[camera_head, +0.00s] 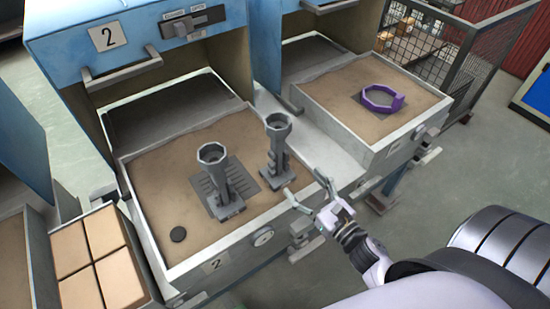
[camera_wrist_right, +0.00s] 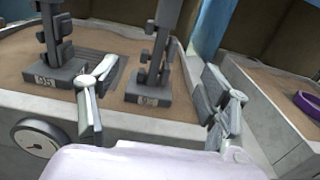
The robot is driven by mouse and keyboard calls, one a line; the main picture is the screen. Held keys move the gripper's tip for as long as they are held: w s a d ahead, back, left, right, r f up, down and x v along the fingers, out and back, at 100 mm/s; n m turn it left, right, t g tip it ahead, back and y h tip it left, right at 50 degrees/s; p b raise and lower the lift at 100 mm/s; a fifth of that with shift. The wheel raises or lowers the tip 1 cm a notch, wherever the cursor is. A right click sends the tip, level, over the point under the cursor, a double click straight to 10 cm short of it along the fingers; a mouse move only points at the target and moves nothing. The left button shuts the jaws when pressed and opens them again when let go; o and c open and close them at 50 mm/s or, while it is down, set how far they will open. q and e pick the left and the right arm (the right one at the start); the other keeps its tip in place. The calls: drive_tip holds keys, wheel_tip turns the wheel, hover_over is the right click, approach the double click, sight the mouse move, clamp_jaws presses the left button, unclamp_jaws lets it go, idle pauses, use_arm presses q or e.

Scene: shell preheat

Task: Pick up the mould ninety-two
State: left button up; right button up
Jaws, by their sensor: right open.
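Two grey moulds with funnel-shaped tops stand upright on the sand bed of the tray marked 2. The nearer-left mould (camera_head: 212,175) has a tag that looks like 95 in the right wrist view (camera_wrist_right: 62,75). The right mould (camera_head: 277,148) has a tag starting with 9 in the right wrist view (camera_wrist_right: 152,80); its second digit is too blurred to read surely. My right gripper (camera_head: 308,190) is open and empty at the tray's front right rim. In the wrist view its fingers (camera_wrist_right: 158,92) are spread either side of the right mould's base, nearer the camera than it. My left gripper is not in view.
The metal tray rim (camera_head: 215,245) lies close to my right gripper. A purple ring (camera_head: 382,99) sits in the neighbouring sand tray. Tan blocks (camera_head: 98,255) fill a bin at left, and a wire cage (camera_head: 425,50) stands behind.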

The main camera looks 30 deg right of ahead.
sight(282, 160)
drive_tip(key=w, duration=0.2)
drive_tip(key=w+p, duration=0.1)
drive_tip(key=w, duration=0.1)
drive_tip(key=w+a, duration=0.1)
drive_tip(key=w, duration=0.1)
drive_tip(key=shift+w, duration=0.25)
drive_tip(key=shift+w+a, duration=0.1)
drive_tip(key=shift+w, duration=0.15)
drive_tip(key=w+p, duration=0.1)
drive_tip(key=w, duration=0.1)
drive_tip(key=w+p, duration=0.1)
drive_tip(key=w, duration=0.1)
drive_tip(key=shift+w+a+r, duration=0.15)
drive_tip(key=shift+w+a, duration=0.05)
drive_tip(key=shift+w, duration=0.55)
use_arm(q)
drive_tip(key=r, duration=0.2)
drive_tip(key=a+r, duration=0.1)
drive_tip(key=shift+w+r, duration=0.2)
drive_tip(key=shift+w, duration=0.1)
use_arm(e)
drive_tip(key=shift+s, duration=0.1)
drive_tip(key=c, duration=1.6)
drive_tip(key=shift+c, duration=0.3)
